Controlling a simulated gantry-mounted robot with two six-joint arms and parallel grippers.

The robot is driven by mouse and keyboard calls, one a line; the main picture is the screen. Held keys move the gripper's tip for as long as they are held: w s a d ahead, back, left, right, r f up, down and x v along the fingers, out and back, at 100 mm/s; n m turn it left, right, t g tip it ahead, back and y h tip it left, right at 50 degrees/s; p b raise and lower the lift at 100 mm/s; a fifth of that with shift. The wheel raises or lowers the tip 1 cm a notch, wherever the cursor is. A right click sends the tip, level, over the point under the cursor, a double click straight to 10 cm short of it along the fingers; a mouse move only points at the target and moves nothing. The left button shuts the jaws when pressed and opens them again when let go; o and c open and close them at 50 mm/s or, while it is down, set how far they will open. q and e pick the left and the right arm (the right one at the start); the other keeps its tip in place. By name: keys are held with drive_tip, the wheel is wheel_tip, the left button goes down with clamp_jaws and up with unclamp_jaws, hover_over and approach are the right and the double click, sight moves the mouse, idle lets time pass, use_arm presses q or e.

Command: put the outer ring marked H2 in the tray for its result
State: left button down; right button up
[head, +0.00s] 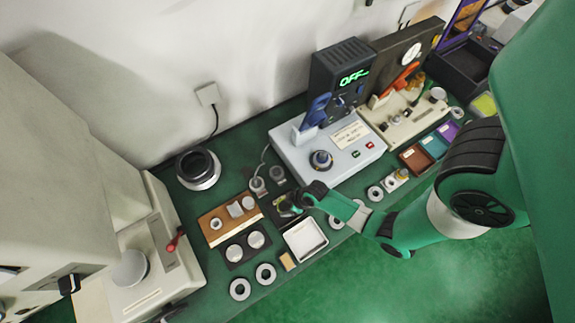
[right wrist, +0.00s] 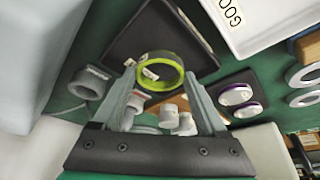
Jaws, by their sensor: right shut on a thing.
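My right gripper (head: 289,207) is at the middle of the bench, over a black tray (head: 270,203). In the right wrist view its two fingers (right wrist: 160,85) are shut on a ring (right wrist: 160,72) with a yellow-green edge. The ring bears a small white label, too small to read. Behind the ring lies the black tray (right wrist: 135,40). A white tray (head: 305,238) stands next to the black one; in the right wrist view this white tray (right wrist: 265,25) shows lettering that begins "GOO". My left gripper is out of view.
A brown block (head: 212,237) with metal parts and a dark plate (head: 235,260) with two discs lie left of my gripper. Loose rings (head: 240,289) lie near the front edge. A grey instrument (head: 345,160) stands behind. Small coloured bins (head: 415,158) are further right.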

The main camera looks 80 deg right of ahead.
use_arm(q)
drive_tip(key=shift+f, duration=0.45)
use_arm(e)
wheel_tip(320, 180, down, 2)
drive_tip(key=shift+f, duration=0.15)
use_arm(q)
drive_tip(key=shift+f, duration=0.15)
use_arm(e)
drive_tip(key=o, duration=1.5)
drive_tip(key=shift+r, duration=0.35)
use_arm(q)
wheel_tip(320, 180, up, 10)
drive_tip(key=p, duration=0.9)
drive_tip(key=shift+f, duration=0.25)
use_arm(e)
drive_tip(key=v, duration=1.1)
drive_tip(key=shift+s+r, duration=0.2)
drive_tip(key=shift+r, duration=0.1)
